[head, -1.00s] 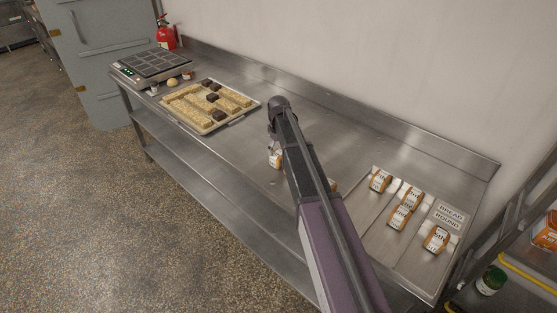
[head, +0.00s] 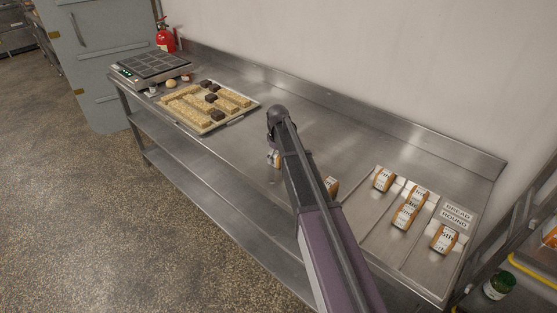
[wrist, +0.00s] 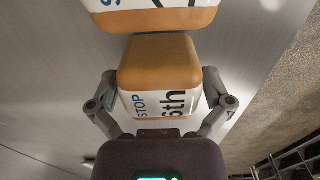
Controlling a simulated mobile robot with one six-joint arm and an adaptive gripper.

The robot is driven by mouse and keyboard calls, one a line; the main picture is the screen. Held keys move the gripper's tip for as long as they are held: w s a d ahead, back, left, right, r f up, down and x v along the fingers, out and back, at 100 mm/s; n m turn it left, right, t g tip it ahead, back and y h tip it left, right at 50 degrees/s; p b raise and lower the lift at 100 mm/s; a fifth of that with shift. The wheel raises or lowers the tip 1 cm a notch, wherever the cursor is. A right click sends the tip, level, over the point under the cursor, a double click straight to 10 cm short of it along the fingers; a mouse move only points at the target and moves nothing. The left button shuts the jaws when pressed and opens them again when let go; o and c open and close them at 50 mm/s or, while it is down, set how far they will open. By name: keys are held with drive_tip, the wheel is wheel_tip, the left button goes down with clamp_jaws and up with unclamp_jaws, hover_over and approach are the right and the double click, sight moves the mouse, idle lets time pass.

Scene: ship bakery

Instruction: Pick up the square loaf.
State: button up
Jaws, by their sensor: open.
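In the wrist view a loaf (wrist: 158,62) with an orange-brown crust and a white wrapper marked "STOP" and "6th" lies between the fingers of my gripper (wrist: 159,82). The fingers are open, one on each side of it; I cannot tell whether they touch it. A second, similar loaf (wrist: 150,18) lies just beyond it, cut off by the top edge. In the head view a wrapped loaf (head: 275,160) shows by the end of my arm, mostly hidden. Another loaf (head: 332,186) is partly hidden behind my arm. Which loaf is the square one is not clear.
Several wrapped loaves (head: 384,179) stand at the right of the steel table (head: 330,135), beside a "BREAD ROUND" sign (head: 457,216). A tray of baked pieces (head: 206,125) and a scale-like device (head: 150,67) are at the left. A raised back edge runs along the wall.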

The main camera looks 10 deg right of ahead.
idle(0.4)
drive_tip(key=c, duration=1)
drive_tip(key=shift+r, duration=0.2)
wheel_tip(320, 180, up, 10)
drive_tip(key=p, duration=1)
drive_tip(key=shift+f, duration=0.2)
